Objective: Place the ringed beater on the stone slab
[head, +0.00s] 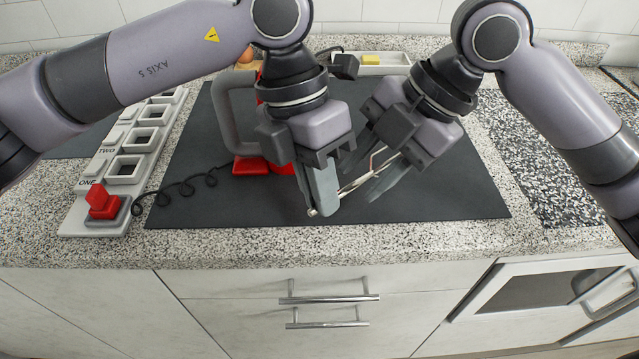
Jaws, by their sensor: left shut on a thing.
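The beater (354,185) is a thin, pale rod with a whisk-like part and a reddish mark toward its upper right end. My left gripper (325,195) is shut on it near its lower left end, above the dark mat. My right gripper (367,175) is just to the right, with its fingers apart around the upper part of the beater; whether they touch it cannot be told. The fingers hide part of the beater. A dark speckled slab (535,165), which looks like the stone slab, lies at the right, partly behind my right arm.
The dark mat (450,195) covers the middle counter. A red and grey device (240,125) with a coiled cord stands behind my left gripper. A white slotted rack (92,216) with a red piece is at the left. A white tray (393,68) holds a yellow block at the back.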

